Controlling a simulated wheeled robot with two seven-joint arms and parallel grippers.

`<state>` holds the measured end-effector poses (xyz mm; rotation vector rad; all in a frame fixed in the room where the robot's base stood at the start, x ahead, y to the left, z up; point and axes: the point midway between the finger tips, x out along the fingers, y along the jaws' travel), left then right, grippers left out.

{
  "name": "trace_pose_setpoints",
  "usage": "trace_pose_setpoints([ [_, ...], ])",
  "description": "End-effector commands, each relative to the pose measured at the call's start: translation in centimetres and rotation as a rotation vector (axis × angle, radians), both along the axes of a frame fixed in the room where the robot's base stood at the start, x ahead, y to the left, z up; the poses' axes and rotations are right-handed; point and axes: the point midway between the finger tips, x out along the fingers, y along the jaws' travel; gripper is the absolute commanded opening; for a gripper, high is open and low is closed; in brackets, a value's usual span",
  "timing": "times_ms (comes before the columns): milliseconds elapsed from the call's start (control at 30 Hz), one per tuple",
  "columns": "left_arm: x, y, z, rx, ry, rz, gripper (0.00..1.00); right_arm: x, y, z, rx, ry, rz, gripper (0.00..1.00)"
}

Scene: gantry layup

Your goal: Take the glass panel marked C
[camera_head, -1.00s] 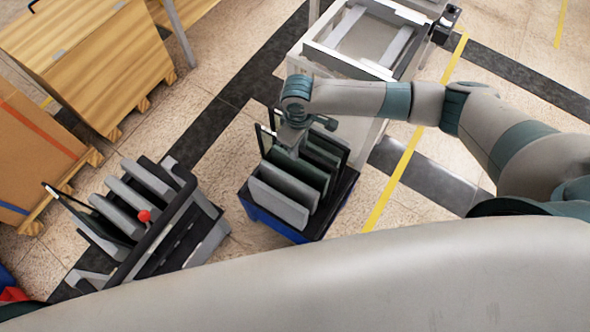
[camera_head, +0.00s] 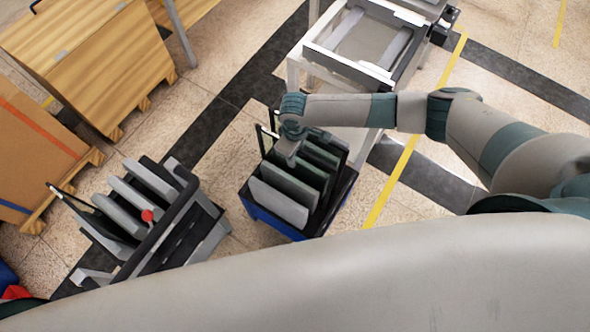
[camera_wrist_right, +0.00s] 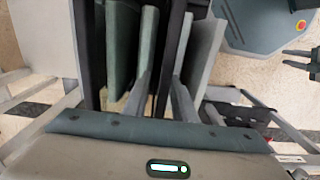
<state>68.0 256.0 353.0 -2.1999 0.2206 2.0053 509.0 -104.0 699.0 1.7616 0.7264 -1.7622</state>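A blue-based rack (camera_head: 268,222) holds several upright panels side by side, among them a light grey one (camera_head: 278,203) at the front and dark green ones (camera_head: 291,184) behind it. I cannot read any letter, so I cannot tell which panel is C. My right gripper (camera_head: 287,158) points down at the tops of the panels near the rack's left side. In the right wrist view its two grey fingers (camera_wrist_right: 161,95) stand apart, with a dark panel edge (camera_wrist_right: 173,62) seen between or just beyond them; contact cannot be told. My left gripper is out of view.
A white-framed table (camera_head: 360,70) stands behind the blue-based rack. Wooden crates (camera_head: 90,60) stand at the upper left. Speckled floor lies open between the racks.

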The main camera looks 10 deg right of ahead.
Motion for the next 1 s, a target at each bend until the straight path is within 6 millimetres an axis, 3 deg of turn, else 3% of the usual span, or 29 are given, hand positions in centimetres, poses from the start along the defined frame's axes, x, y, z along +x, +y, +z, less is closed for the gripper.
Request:
trace_pose_setpoints([
  [333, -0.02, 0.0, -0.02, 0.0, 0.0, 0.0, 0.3, 0.0, 0.0, 0.03, 0.0, 0.0, 0.0, 0.24],
  [433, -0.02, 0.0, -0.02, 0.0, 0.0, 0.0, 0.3, 0.0, 0.0, 0.04, 0.0, 0.0, 0.0, 0.03],
  [467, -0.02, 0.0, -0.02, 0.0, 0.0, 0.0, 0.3, 0.01, 0.01, 0.04, 0.0, 0.0, 0.0, 0.0],
  [1000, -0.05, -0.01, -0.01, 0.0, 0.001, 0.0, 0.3, 0.01, 0.0, 0.05, 0.0, 0.0, 0.0, 0.0],
])
